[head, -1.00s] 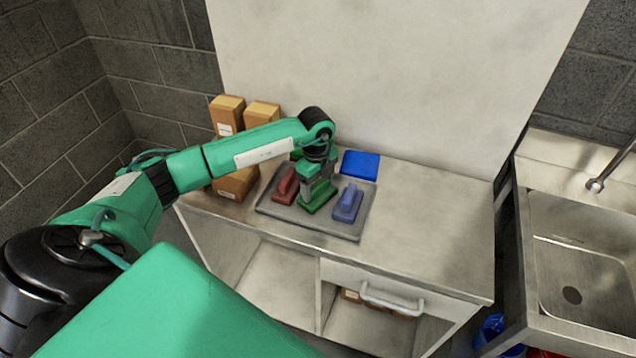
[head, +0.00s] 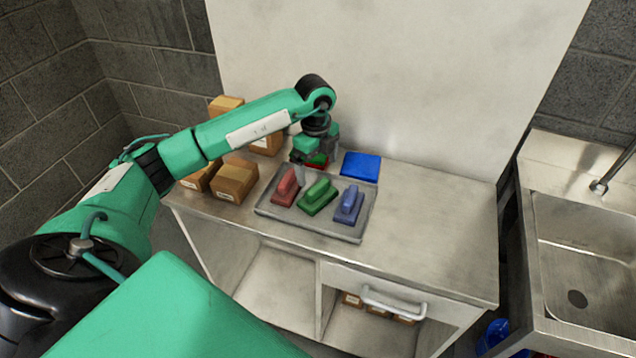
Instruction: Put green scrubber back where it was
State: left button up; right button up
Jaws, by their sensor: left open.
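The green scrubber (head: 318,197) sits in the grey tray (head: 330,230), between the red scrubber (head: 286,187) and the blue scrubber (head: 348,205). My left gripper (head: 312,178) is open and empty, above and behind the green scrubber and apart from it. Behind the tray lie a blue pad (head: 361,165) and a mostly hidden pad with green and red showing (head: 318,160), partly covered by my gripper. My right gripper is not in view.
Several cardboard boxes (head: 235,180) stand at the left of the metal counter (head: 430,220). The counter right of the tray is clear. A sink (head: 585,260) stands at the far right, and a pale wall panel (head: 400,70) rises behind.

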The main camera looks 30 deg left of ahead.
aim_at(317, 185)
pick_arm(q)
jog(key=shift+a+r+b, duration=0.1)
jog(key=shift+r+b, duration=0.25)
jog(key=shift+r, duration=1.95)
